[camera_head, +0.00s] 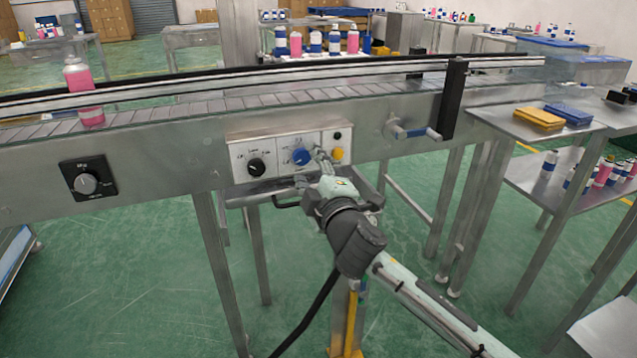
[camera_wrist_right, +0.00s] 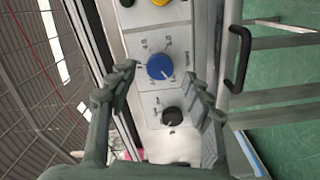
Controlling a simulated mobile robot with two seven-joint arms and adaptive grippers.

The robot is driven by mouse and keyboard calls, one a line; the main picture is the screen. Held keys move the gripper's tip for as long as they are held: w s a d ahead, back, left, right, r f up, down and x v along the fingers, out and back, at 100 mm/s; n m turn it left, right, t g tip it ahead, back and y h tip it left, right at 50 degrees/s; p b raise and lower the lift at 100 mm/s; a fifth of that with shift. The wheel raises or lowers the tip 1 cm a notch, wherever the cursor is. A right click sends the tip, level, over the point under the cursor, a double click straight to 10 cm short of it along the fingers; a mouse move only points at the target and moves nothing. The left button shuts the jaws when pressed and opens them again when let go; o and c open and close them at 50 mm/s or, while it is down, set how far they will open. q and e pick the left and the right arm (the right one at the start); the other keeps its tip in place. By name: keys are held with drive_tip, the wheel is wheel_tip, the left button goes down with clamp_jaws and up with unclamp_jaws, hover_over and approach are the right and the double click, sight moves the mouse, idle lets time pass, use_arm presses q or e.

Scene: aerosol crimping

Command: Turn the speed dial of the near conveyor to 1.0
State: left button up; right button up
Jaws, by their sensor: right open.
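The near conveyor (camera_head: 150,150) carries a light control panel (camera_head: 240,150) with a blue dial (camera_head: 301,157) in the middle and a black dial (camera_head: 256,167) to its left. In the right wrist view the blue dial (camera_wrist_right: 159,66) has a white pointer mark toward the lower right; its printed scale is too small to read surely. My right gripper (camera_head: 322,160) is open in front of the panel. In the wrist view its fingers (camera_wrist_right: 160,77) appear on either side of the blue dial, with no clear contact. The black dial (camera_wrist_right: 172,116) shows between them, nearer the palm. My left gripper is out of view.
A yellow button (camera_head: 338,154) and a small black button (camera_head: 337,136) sit right of the blue dial. A separate black-plated dial (camera_head: 88,183) is farther left. A crank handle (camera_head: 412,132) sticks out at right. A pink bottle (camera_head: 77,77) stands on the belt.

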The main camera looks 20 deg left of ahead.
drive_tip(key=v, duration=0.9)
drive_tip(key=shift+s+d, duration=0.2)
drive_tip(key=shift+f, duration=0.1)
